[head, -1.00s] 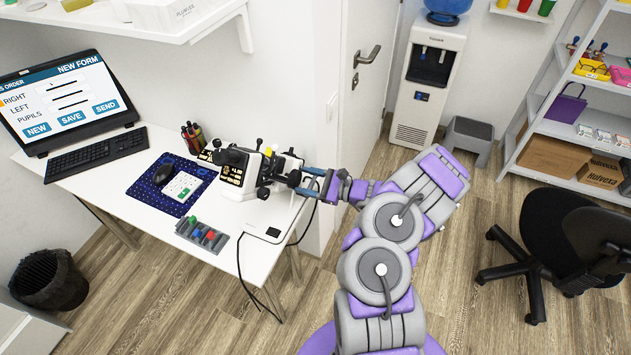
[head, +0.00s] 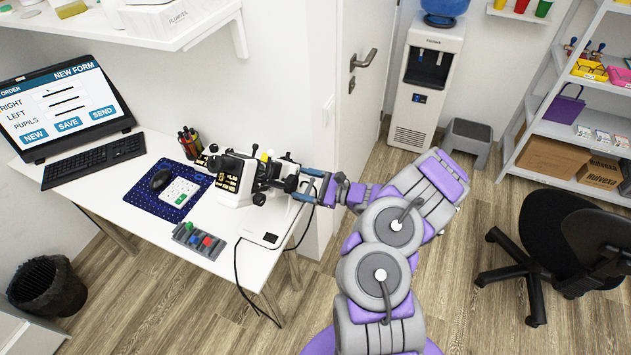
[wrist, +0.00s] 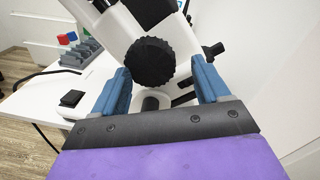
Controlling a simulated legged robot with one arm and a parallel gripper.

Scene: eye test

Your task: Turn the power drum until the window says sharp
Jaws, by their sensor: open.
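The power drum (wrist: 149,62) is a black ridged knob on the side of a white and black lens-measuring instrument. In the wrist view it sits between the blue fingers of my gripper (wrist: 160,67). The gripper is open; the left fingertip is close to the drum's edge, and a gap shows at the right finger. In the head view my gripper (head: 307,184) is at the right side of the instrument (head: 231,197), and the drum is hard to make out there. A dark window (head: 229,181) with amber marks is on the instrument's left face, too small to read surely.
The instrument stands on a white desk (head: 190,240) with a grey tray (head: 200,240) of coloured blocks, a blue mat (head: 150,192), a keyboard (head: 95,160) and a monitor (head: 62,105). A black cable (head: 238,275) hangs off the front edge. A wall and door are behind.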

